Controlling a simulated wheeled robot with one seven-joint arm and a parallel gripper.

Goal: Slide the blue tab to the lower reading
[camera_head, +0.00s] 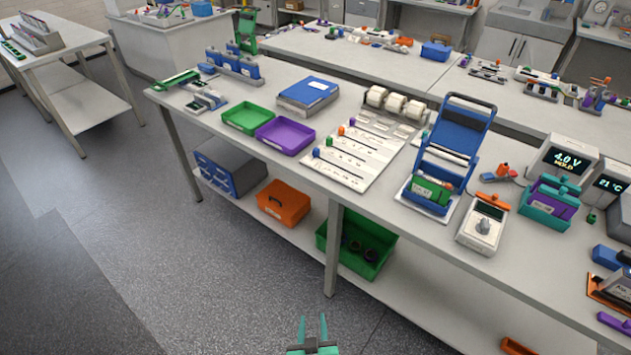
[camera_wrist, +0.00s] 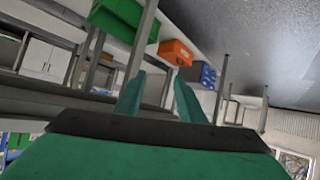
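A white board (camera_head: 372,174) with several slider rows lies flat near the front edge of the bench. The blue tab (camera_head: 316,152) stands at the left end of the row closest to the front edge. A green tab (camera_head: 329,141) and an orange tab (camera_head: 341,130) stand at the left ends of rows behind it. The row markings are too small to read. My gripper (camera_head: 313,322) is low in front of the bench, over the floor, well away from the board. In the wrist view its two teal fingers (camera_wrist: 159,92) are apart with nothing between them.
Green (camera_head: 246,128) and purple (camera_head: 311,141) trays lie left of the board. A blue folding stand (camera_head: 452,139) rises to its right, and white rolls (camera_head: 394,101) stand behind. Displays at right read 4.0 V HOLD (camera_head: 567,160) and 21 °C (camera_head: 609,184). Open floor lies in front.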

